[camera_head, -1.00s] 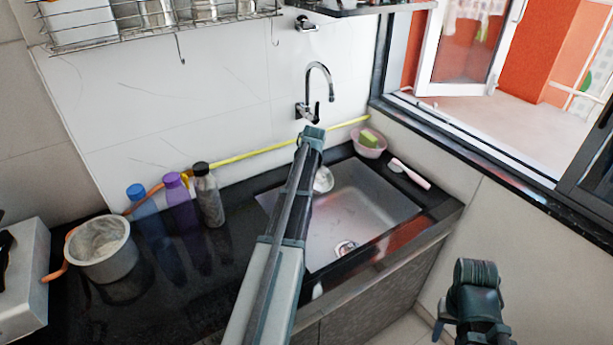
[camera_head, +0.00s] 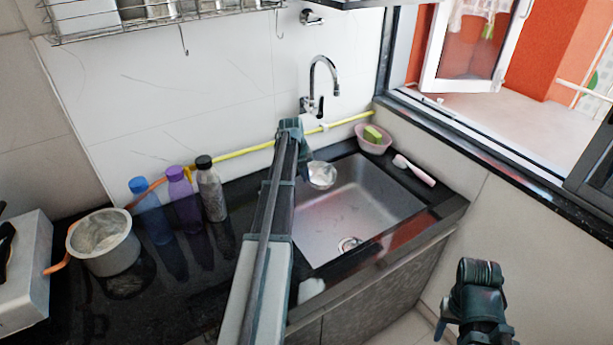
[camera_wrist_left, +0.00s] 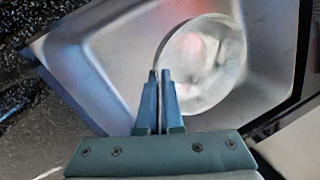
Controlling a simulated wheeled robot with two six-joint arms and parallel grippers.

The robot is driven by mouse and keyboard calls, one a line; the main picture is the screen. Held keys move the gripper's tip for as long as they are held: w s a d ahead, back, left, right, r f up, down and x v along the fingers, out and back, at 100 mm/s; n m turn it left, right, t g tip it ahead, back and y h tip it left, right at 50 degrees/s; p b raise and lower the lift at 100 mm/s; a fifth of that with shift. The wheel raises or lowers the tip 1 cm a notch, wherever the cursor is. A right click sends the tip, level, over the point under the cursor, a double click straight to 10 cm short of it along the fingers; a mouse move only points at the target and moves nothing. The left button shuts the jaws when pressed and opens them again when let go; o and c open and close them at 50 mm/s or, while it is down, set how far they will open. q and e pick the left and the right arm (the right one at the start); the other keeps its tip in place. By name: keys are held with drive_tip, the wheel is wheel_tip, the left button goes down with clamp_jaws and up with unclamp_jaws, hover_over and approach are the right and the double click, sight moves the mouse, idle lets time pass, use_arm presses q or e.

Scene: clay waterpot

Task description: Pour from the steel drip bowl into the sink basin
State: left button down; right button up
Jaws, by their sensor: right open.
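The steel drip bowl (camera_head: 323,176) hangs over the left part of the sink basin (camera_head: 372,214), above the basin floor. Its round opening shows in the head view, but I cannot tell its exact tilt or whether anything is in it. My left gripper (camera_head: 304,178) is shut on the bowl's rim at its left side. In the left wrist view the narrow fingers (camera_wrist_left: 160,78) pinch the near edge of the bowl (camera_wrist_left: 212,68), with the basin behind. My right gripper (camera_head: 470,325) is open and empty, low at the right, away from the counter.
A faucet (camera_head: 322,85) rises behind the basin. A pink dish with a sponge (camera_head: 374,143) and a pink-handled brush (camera_head: 415,171) lie at the basin's right. Several bottles (camera_head: 184,200) and a metal pot (camera_head: 104,243) stand on the left counter. A yellow hose runs along the wall.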

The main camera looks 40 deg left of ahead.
use_arm(q)
drive_tip(key=shift+h, duration=0.9)
wheel_tip(320, 180, up, 5)
drive_tip(key=p, duration=0.4)
